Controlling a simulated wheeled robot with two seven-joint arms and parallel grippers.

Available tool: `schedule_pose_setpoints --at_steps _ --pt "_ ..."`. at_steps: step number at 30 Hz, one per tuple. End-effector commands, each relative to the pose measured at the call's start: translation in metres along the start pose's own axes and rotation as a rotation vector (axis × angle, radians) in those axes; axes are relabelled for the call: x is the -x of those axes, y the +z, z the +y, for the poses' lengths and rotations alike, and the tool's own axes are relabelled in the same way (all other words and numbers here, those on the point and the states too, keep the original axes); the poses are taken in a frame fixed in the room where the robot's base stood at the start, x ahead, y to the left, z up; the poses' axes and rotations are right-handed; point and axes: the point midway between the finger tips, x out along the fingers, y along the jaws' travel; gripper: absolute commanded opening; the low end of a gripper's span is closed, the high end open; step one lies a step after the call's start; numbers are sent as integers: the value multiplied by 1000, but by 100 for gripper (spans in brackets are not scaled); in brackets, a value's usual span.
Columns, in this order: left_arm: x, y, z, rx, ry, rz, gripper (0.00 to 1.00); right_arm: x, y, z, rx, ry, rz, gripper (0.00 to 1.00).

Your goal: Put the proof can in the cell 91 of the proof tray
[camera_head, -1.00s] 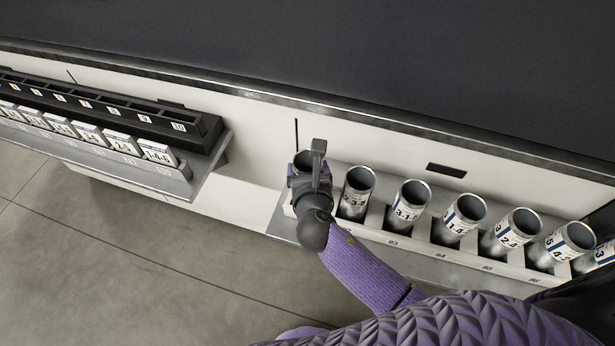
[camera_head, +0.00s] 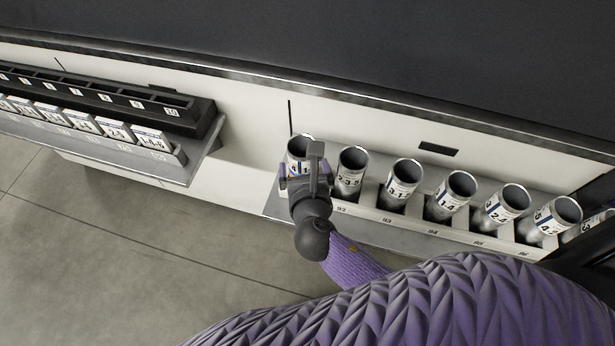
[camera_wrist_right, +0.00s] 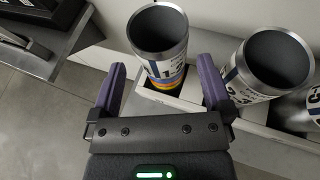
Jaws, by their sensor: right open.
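The proof can (camera_head: 300,151) is an open silver can with a white, blue-edged label. It stands tilted in the leftmost cell of the proof tray (camera_head: 400,226), the cell left of the one marked 92. In the right wrist view the can (camera_wrist_right: 158,38) also shows yellow and orange bands low down. My right gripper (camera_head: 305,182) is in front of this can. In the wrist view its two purple fingers (camera_wrist_right: 163,88) are apart, one on each side of the can's lower part, with gaps visible. My left gripper is not in view.
Several similar cans, such as the neighbouring one (camera_head: 351,170), stand in the cells to the right. A black numbered rack (camera_head: 130,107) with white labelled boxes on a grey shelf (camera_head: 160,172) is at the left. A white gap separates shelf and tray.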

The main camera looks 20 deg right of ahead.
Motion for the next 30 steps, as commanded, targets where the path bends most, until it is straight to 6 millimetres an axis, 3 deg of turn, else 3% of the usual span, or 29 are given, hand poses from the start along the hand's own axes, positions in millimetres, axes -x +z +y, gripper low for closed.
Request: schedule_pose_setpoints --at_steps 3,7,14,16,17,20,21,24,27,30 --pt "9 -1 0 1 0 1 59 31 2 0 0 1 2 100" --pt "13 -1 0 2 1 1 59 56 1 0 0 0 1 100" --pt "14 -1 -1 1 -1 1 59 68 0 0 -2 -1 2 100" --pt "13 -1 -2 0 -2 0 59 64 -17 -2 -58 2 51 100" --pt "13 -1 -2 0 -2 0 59 60 -35 -5 -122 0 103 100" --pt "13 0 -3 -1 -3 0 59 53 -136 -29 -565 -107 397 100" --pt "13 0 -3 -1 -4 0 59 60 -182 -44 -817 -222 516 100" --pt "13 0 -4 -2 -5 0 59 98 -275 -84 -1469 -648 660 100" --pt "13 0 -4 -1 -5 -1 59 143 -329 -114 -2002 -1104 559 100" --pt "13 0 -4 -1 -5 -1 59 172 -352 -129 -2281 -1377 389 100"
